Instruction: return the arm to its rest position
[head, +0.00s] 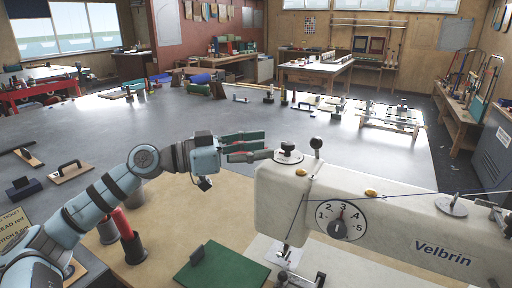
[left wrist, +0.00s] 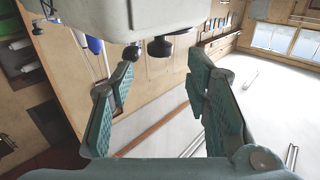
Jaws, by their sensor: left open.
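My left arm comes in from the left in the head view, and its gripper (head: 258,147) is held up level with the top of the white sewing machine (head: 400,225), at that machine's left end. The fingers point right, toward the dark knob (head: 288,152) on top of the machine; whether they touch it I cannot tell. In the left wrist view the gripper (left wrist: 158,80) has its green-padded fingers spread apart with nothing held between them. A pale body with dark knobs (left wrist: 160,46) shows above them. My right gripper is not in view.
A green panel (head: 222,270) lies on the tan board before the machine. A red spool (head: 122,225) stands below my left arm. Black-handled wooden tools (head: 70,171) lie at the left. The grey tabletop (head: 300,125) behind is largely clear, with rolls and small items along its far edge.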

